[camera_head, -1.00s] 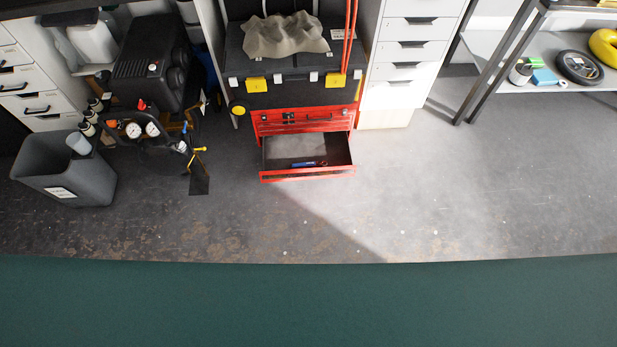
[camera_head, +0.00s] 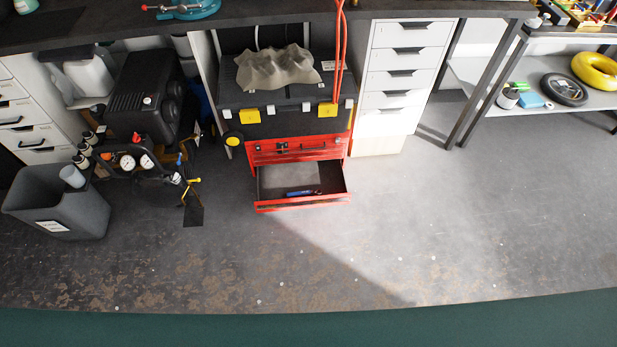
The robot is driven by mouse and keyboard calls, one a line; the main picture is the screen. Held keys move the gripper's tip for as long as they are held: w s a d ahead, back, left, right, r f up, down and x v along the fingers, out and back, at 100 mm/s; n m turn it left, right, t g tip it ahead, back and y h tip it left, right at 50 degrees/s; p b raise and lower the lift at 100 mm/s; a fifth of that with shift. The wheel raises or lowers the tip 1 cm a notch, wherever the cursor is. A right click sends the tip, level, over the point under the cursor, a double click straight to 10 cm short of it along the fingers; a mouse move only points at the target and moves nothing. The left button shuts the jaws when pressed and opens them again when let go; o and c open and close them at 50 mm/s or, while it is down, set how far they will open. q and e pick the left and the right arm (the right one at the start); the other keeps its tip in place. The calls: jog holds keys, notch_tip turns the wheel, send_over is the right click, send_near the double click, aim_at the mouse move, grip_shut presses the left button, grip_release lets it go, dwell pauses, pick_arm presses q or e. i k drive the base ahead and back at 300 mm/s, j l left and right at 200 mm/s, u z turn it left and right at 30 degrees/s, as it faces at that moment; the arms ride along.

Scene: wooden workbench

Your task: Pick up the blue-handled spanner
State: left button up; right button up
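A small blue-handled tool (camera_head: 300,193), which looks like the spanner, lies in the open lower drawer (camera_head: 275,180) of a red tool chest (camera_head: 292,150). Its metal end is too small to make out clearly. The drawer is pulled out towards me and its inside is grey. Neither of my grippers shows in the head view.
A black toolbox with a grey cloth (camera_head: 277,67) stands above the red chest, under the workbench (camera_head: 100,28). A compressor (camera_head: 145,95) and grey bin (camera_head: 58,205) stand left, white drawers (camera_head: 405,75) right. The floor (camera_head: 420,225) before the chest is clear.

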aim_at(299, 193)
jog(key=i+j+z, duration=0.15)
jog(key=i+z, duration=0.25)
jog(key=i+j+z, duration=0.3)
jog(key=z, duration=0.15)
jog(key=i, duration=0.05)
